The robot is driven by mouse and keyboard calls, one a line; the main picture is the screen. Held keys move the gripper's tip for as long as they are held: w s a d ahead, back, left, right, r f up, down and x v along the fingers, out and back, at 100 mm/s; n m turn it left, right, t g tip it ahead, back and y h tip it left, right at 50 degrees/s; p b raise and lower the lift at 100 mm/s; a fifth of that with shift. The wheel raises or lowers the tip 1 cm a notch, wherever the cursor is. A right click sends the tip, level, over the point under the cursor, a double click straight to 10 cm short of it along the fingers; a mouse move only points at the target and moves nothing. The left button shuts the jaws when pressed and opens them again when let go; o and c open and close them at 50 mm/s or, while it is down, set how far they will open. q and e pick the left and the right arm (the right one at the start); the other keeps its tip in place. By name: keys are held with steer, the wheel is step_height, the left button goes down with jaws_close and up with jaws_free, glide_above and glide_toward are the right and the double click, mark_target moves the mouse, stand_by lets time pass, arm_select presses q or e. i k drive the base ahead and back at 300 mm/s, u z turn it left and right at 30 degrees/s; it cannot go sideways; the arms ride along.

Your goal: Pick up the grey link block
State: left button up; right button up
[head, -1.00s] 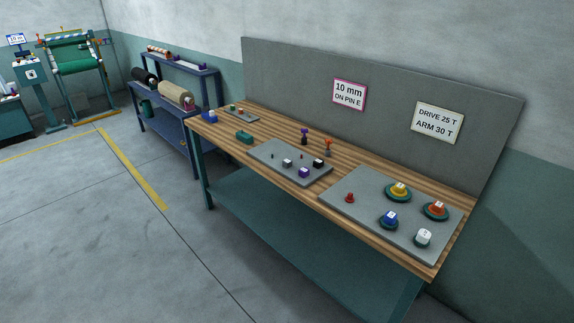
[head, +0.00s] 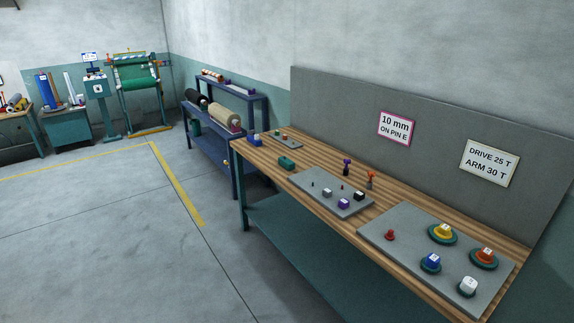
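A small light grey block (head: 327,193), which looks like the grey link block, sits on the middle grey plate (head: 306,187) on the wooden workbench. A purple block (head: 344,203) and a black block (head: 359,196) sit to its right on the same plate. A small dark pin stands to its left. Neither of my grippers shows in the head view.
The larger grey plate (head: 405,254) at the right holds yellow, red, blue and white-topped pieces. A grey backboard (head: 345,105) closes the bench's rear. The floor (head: 130,250) at left is clear.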

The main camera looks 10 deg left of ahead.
mark_target(328, 193)
steer(key=u, duration=0.35)
steer(key=i, duration=0.4)
steer(key=u, duration=0.9)
steer(key=i, duration=2.05)
steer(key=z, duration=0.5)
